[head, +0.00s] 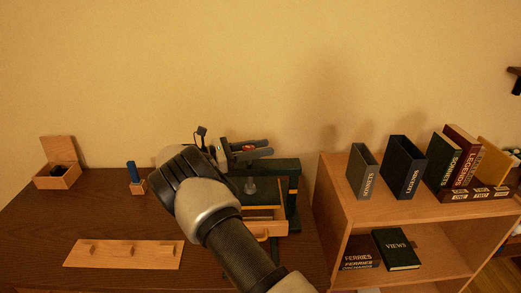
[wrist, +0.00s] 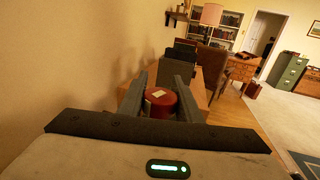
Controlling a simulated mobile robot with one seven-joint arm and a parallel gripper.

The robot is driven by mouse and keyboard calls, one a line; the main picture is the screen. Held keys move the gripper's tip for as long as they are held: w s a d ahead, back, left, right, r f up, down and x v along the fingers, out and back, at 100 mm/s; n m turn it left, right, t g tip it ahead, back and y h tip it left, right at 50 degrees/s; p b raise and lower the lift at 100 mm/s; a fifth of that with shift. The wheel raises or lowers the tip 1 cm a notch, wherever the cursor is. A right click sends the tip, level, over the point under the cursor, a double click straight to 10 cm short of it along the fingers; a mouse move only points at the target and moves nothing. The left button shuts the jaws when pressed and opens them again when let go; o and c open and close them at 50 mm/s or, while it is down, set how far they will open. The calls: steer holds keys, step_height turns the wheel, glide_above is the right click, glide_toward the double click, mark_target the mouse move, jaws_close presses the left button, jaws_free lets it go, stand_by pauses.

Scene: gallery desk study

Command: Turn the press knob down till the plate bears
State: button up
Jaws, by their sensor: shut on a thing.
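The dark green press (head: 290,170) stands on the desk against the wall, partly hidden behind my arm. Its red knob (head: 248,148) shows at the top between the fingers of my gripper (head: 258,148). In the wrist view the red knob (wrist: 160,105), with a pale mark on its top, sits between the two grey fingers of my gripper (wrist: 160,98). My gripper is shut on the knob. A grey screw part (head: 250,187) shows below the press's top beam. I cannot tell whether the plate touches what lies beneath it.
A wooden board with pegs (head: 123,256) lies on the desk at front left. A small open wooden box (head: 57,180) and a block holding a blue piece (head: 133,172) stand behind it. A bookcase (head: 450,212) with several books stands close at the right.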

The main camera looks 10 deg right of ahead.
steer(key=o, duration=1)
steer(key=shift+d, duration=0.1)
steer(key=shift+o, duration=0.2)
steer(key=a, duration=1.1)
steer(key=shift+s, duration=0.3)
steer(key=shift+s+a, duration=0.1)
steer(key=shift+a, duration=0.45)
steer(key=shift+d+r, duration=0.1)
